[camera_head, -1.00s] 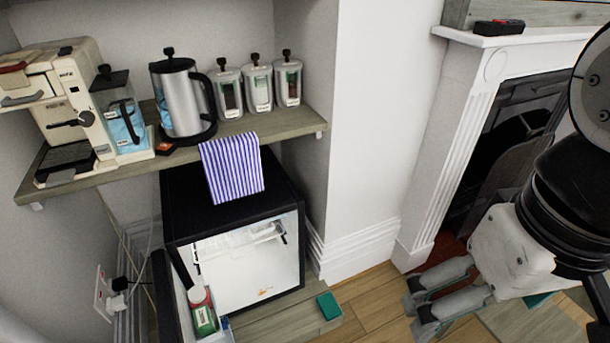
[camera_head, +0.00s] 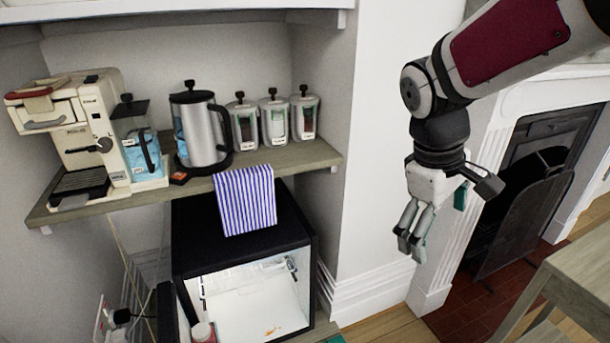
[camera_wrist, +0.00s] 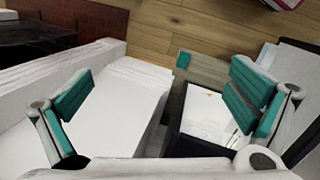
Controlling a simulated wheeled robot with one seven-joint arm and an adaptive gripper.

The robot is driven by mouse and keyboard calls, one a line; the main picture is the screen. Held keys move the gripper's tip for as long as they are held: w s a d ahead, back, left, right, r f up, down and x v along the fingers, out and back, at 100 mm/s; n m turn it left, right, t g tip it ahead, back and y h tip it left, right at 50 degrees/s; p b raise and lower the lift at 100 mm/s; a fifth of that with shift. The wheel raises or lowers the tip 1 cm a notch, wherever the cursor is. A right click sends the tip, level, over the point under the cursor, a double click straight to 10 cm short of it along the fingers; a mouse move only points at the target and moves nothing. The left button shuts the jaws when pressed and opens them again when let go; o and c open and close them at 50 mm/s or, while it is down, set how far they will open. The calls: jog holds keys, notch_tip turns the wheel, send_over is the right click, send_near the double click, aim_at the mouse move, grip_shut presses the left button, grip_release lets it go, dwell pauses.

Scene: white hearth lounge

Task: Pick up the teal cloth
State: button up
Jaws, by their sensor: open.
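In the head view only a sliver of the cloth (camera_head: 335,339) shows at the bottom edge. In the wrist view the whole cloth (camera_wrist: 183,60) shows between the fingers, toward the top. My gripper (camera_head: 436,222) is open and empty, raised in front of the white wall, well above the floor and right of the fridge. Its teal-padded fingers stand wide apart in the wrist view (camera_wrist: 160,88).
The open mini fridge (camera_head: 296,205) stands under a wooden shelf (camera_head: 320,155) holding a coffee machine, kettle and canisters. A striped towel (camera_head: 246,200) hangs from the shelf edge. A fireplace (camera_head: 535,170) and wooden table (camera_head: 585,275) are at right.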

jog(key=w+f+n+b, duration=0.2)
jog(key=w+f+n, duration=0.3)
jog(key=w+f, duration=0.9)
jog(key=n+y+b, duration=0.1)
jog(key=n+b, duration=0.1)
jog(key=n, duration=0.5)
send_over(342, 340)
jog(key=d, duration=0.3)
notch_tip(342, 340, down, 33)
jog(key=s+a+f+n+b, duration=0.1)
jog(key=f, duration=0.7)
jog(key=s+a+f+n+y+b, duration=0.1)
jog(key=f, duration=0.7)
jog(key=s+a+f+n+y+b, duration=0.1)
jog(key=a+f, duration=0.1)
jog(key=f, duration=0.6)
jog(key=shift+f, duration=0.2)
jog(key=shift+d+f+b, duration=0.2)
jog(key=shift+f+b, duration=1.15)
jog(key=shift+f, duration=1.65)
jog(key=shift+r, duration=0.1)
jog(key=c, duration=1.1)
